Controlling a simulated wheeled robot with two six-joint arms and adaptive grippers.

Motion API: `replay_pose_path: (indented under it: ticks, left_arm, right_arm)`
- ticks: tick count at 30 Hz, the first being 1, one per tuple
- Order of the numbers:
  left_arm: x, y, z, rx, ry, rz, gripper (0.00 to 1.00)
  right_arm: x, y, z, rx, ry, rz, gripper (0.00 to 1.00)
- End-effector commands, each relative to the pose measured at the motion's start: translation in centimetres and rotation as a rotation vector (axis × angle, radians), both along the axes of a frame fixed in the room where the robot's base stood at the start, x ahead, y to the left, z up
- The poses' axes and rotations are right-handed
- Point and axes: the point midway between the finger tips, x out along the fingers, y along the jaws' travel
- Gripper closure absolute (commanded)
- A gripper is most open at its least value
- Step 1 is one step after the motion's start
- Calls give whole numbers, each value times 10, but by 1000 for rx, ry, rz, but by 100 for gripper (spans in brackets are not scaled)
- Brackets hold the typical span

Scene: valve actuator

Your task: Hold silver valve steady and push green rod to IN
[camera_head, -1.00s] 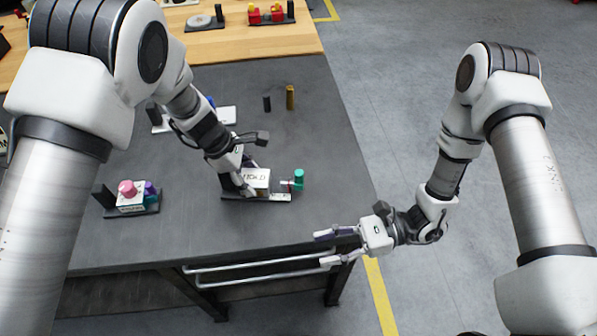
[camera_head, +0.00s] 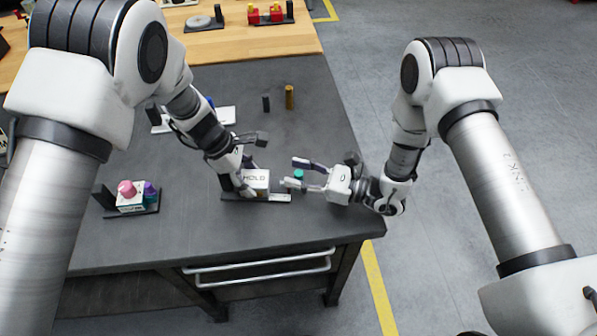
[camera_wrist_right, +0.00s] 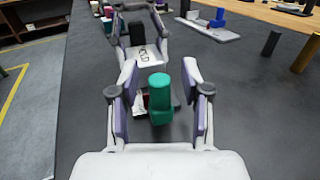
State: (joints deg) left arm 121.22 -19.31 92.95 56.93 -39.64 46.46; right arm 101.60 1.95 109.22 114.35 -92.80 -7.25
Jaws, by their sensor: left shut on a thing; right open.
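The silver valve (camera_head: 257,181) is a pale block with HOLD lettering on a dark base with a light strip, on the grey table. It also shows in the right wrist view (camera_wrist_right: 146,54). My left gripper (camera_head: 246,182) is shut on the valve. The green rod (camera_head: 299,175) has a round upright green end at the valve's right side. In the right wrist view the green rod (camera_wrist_right: 159,97) stands between the open fingers of my right gripper (camera_wrist_right: 158,95). Whether the fingers touch it, I cannot tell. The rod's shaft is mostly hidden.
A block with pink and purple knobs (camera_head: 131,200) stands at the left. A white plate with a blue part (camera_head: 221,114) lies behind. A dark peg (camera_head: 266,103) and a brass peg (camera_head: 289,96) stand at the back. The table front right is clear.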

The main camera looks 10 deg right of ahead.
Motion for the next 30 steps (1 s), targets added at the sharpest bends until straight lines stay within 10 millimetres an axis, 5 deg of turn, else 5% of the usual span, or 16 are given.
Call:
replay_pose_path:
  ticks: [7,11,17,25,30]
  left_arm:
    - [-2,1,-4,4,4,-2,100]
    - [-2,1,-4,4,3,-2,100]
    - [-2,1,-3,4,3,-2,100]
    - [-2,1,-3,4,3,-2,100]
    - [-2,0,-3,2,4,-3,100]
  right_arm:
    - [1,1,-1,0,0,0,56]
    - [1,1,-1,0,0,0,100]
    - [1,2,-1,0,0,1,100]
    - [8,40,-1,-1,-2,4,100]
    - [9,45,-1,-1,-2,2,100]
